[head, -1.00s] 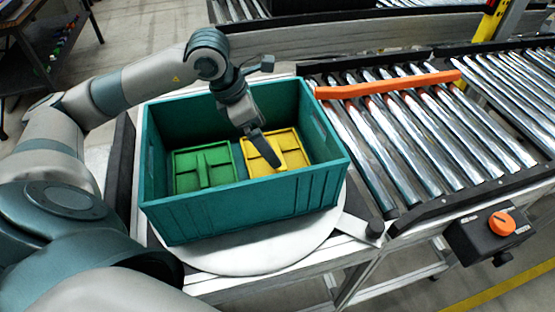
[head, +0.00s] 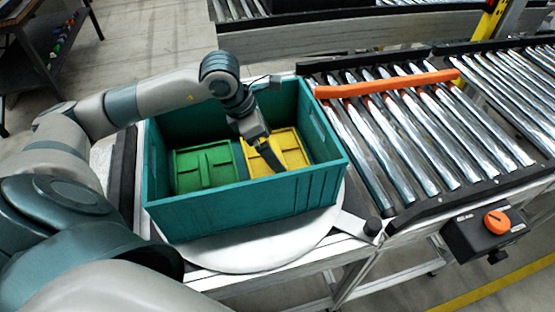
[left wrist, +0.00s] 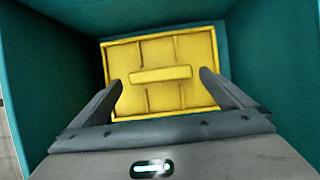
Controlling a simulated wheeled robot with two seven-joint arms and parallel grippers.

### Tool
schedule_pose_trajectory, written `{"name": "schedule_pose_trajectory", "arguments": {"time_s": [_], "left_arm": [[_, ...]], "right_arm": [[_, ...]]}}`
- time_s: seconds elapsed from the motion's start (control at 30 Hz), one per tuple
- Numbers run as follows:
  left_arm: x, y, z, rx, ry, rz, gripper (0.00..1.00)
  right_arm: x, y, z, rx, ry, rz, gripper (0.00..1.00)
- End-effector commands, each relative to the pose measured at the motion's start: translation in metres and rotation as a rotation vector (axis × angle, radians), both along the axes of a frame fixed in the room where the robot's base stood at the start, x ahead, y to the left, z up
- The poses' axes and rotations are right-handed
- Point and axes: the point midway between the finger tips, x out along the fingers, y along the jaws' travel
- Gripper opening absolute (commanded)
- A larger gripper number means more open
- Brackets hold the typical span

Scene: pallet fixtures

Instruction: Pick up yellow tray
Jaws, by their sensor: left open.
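The yellow tray (head: 290,150) lies flat in the right part of the teal crate (head: 245,202). In the left wrist view the yellow tray (left wrist: 190,48) shows its raised middle bar (left wrist: 160,74) between my fingers. My left gripper (head: 268,158) reaches down into the crate over the yellow tray. Its two fingers (left wrist: 162,90) are open, one towards each end of the bar, with nothing held. In the head view the gripper hides part of the yellow tray. I cannot tell whether the fingers touch it. My right gripper does not show.
A green tray (head: 206,166) lies in the crate to the left of the yellow one. The crate walls stand close around the gripper. The crate sits on a round pale plate (head: 255,258). A roller conveyor (head: 420,130) with an orange bar (head: 385,84) is at the right.

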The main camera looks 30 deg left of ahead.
Motion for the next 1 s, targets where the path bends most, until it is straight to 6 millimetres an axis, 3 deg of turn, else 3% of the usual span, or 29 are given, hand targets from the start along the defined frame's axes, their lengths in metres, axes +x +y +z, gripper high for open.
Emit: {"name": "schedule_pose_trajectory", "arguments": {"time_s": [0.03,0.1,0.3,0.77,0.93,1.0], "left_arm": [[0.000,-0.002,-0.003,-0.003,0.006,0.000,1.00],[0.004,-0.005,-0.014,-0.003,0.007,0.000,1.00],[0.008,-0.007,-0.027,-0.001,0.002,-0.001,1.00],[0.008,-0.007,-0.027,-0.001,0.001,0.000,1.00],[0.008,-0.007,-0.027,-0.001,0.001,0.000,0.59],[0.008,-0.007,-0.026,-0.001,0.000,0.000,0.57]], "right_arm": [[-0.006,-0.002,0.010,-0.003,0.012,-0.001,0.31],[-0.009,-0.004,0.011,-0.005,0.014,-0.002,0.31],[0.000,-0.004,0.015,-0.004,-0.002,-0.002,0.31],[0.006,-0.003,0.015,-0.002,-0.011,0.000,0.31],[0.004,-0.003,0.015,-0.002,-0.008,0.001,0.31],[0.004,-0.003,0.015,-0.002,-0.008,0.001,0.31]]}}
